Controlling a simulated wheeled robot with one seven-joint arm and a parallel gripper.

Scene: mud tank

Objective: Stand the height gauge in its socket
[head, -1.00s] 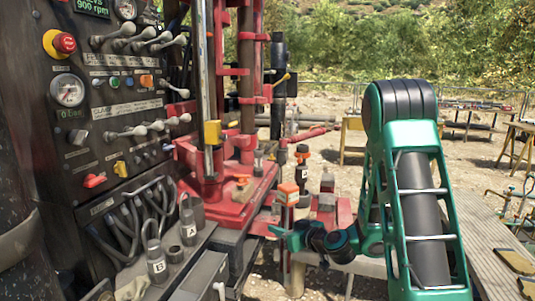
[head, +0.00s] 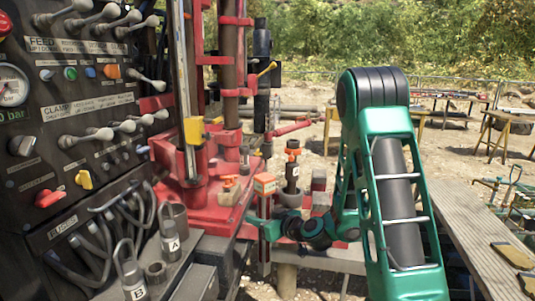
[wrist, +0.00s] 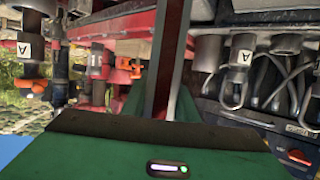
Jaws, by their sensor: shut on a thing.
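The height gauge (head: 265,184) is an upright post with an orange-red block and pale label on top, in the head view's middle. My gripper (head: 262,229) is shut on its post, below the block. In the wrist view a dark red bar (wrist: 167,60), apparently the gauge's post, rises from between the jaws; the fingertips are hard to make out. The gauge's lower end shows below the gripper, in front of the red rig base. I cannot tell which opening is its socket. An open grey tube (head: 173,217) stands on the ledge at left.
Shackle-like pieces marked A (head: 171,240) and B (head: 133,278) stand on the ledge below the lever panel (head: 85,110). An orange-topped black piece (head: 292,172) stands in a grey ring beyond the gauge. The red rig base (head: 215,212) and mast are close by. Planks (head: 470,235) lie at right.

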